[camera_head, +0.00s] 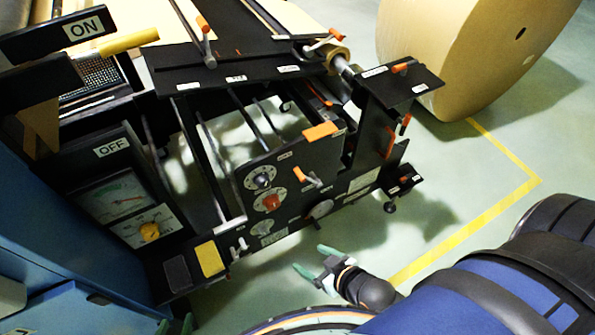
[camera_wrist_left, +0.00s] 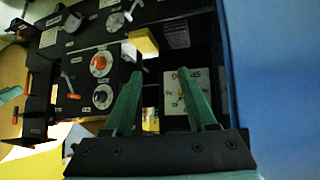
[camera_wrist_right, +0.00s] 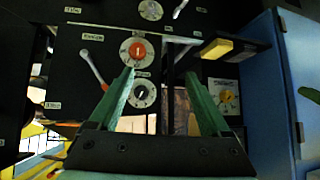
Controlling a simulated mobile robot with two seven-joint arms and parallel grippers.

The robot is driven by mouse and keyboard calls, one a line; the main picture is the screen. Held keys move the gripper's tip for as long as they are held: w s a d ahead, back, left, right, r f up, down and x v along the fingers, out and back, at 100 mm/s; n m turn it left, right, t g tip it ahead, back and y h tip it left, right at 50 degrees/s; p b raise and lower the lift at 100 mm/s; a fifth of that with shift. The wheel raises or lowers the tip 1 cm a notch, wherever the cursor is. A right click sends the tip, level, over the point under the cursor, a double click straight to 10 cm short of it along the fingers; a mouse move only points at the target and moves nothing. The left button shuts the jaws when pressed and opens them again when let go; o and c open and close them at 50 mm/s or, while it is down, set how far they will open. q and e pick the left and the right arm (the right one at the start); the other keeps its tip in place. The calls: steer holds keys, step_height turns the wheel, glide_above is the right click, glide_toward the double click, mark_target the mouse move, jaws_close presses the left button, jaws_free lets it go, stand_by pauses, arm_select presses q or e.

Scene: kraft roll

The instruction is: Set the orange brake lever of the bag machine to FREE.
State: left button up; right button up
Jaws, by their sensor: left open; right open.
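The bag machine's black front panel (camera_head: 335,165) carries several orange-tipped levers. One lever (camera_head: 307,178) sits on the panel beside dials. Others are an upright lever (camera_head: 205,42) and a lever (camera_head: 328,38) on the top deck, and a lever (camera_head: 402,67) on the right-hand bracket. Labels are too small to read, so I cannot tell which is the brake lever or its setting. My right gripper (camera_head: 316,263) is open and empty, in front of and below the panel. My left gripper (camera_head: 175,325) is open at the bottom edge, mostly cut off. Neither touches a lever.
A large kraft roll (camera_head: 460,45) stands at the back right. A blue cabinet (camera_head: 60,225) with a gauge panel (camera_head: 122,195) is at left. A yellow block (camera_head: 210,258) juts out low on the machine. Green floor with a yellow line (camera_head: 470,232) is free at right.

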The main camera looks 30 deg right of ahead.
mark_target(301, 176)
stand_by(0.4)
